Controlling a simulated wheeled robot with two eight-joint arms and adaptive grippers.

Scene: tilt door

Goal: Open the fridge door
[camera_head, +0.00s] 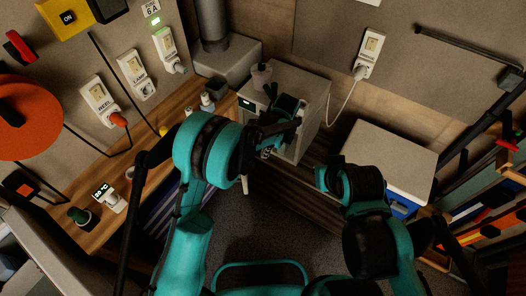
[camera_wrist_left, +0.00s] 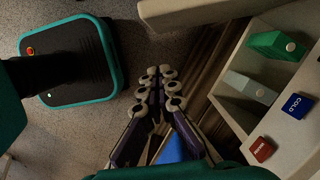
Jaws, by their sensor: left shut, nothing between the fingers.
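The fridge (camera_head: 313,130) is a small pale grey box with a dark display on its left side, below the back wall. My left gripper (camera_head: 270,142) is in front of it and hides part of it. In the left wrist view my left gripper (camera_wrist_left: 160,85) is shut and empty, apart from the fridge. To its right, an open pale recess (camera_wrist_left: 232,108) shows a green block and a pale block, each with a white dot. A pale panel edge (camera_wrist_left: 195,12) crosses the top; I cannot tell if it is the door. My right gripper (camera_head: 322,178) is right of the fridge's front, touching nothing I can see.
A red label and a blue COLD label (camera_wrist_left: 297,105) lie by the recess. A white-topped box (camera_head: 390,158) stands to the right. A wooden bench (camera_head: 150,165) with small items runs along the left. A cord hangs from the wall socket (camera_head: 369,45).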

